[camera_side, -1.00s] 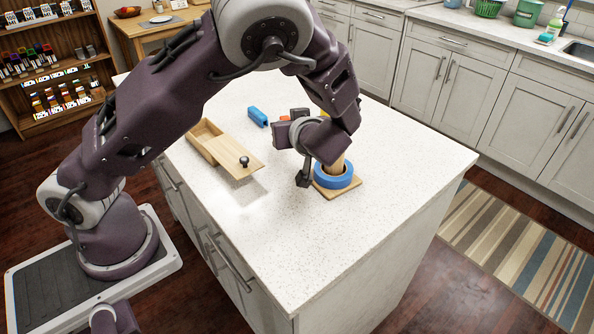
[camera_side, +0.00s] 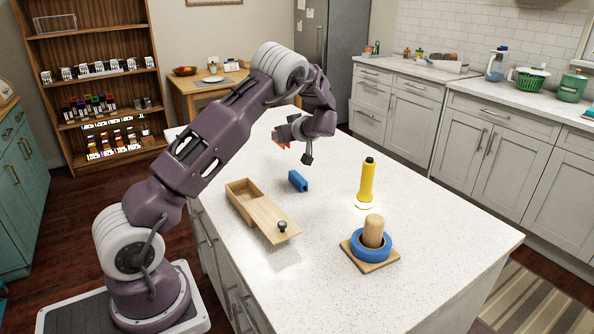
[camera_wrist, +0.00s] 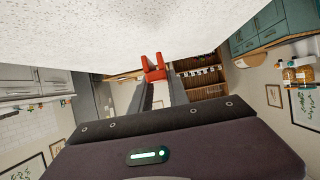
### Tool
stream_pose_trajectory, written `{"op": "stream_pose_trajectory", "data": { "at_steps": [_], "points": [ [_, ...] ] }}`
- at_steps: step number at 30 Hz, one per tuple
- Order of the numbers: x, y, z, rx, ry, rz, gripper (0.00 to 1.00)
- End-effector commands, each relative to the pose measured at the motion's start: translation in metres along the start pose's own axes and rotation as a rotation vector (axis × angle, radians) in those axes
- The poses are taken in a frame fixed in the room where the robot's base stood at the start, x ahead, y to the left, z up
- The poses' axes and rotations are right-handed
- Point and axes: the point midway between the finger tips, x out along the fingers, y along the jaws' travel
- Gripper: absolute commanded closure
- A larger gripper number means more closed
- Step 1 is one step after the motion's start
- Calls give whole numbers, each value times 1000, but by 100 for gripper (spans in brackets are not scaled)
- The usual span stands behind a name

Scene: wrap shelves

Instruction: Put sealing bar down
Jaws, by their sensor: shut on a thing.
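My gripper (camera_side: 287,136) is raised above the far left part of the white counter and points to the left. It is shut on a small red piece (camera_side: 280,140), which I take to be the sealing bar.
On the counter are a wooden box (camera_side: 240,205) with a black-knobbed lid, a blue block (camera_side: 298,181), an upright yellow handle-like tool (camera_side: 367,182) and a blue ring (camera_side: 356,250) around a wooden peg (camera_side: 374,228). The right and front counter areas are largely clear.

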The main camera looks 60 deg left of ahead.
Motion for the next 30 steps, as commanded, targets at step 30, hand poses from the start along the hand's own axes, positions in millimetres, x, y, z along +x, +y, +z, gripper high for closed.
{"op": "stream_pose_trajectory", "data": {
  "at_steps": [30],
  "points": [
    [62, -8, 80, -12, 2, -25, 69]
  ]
}}
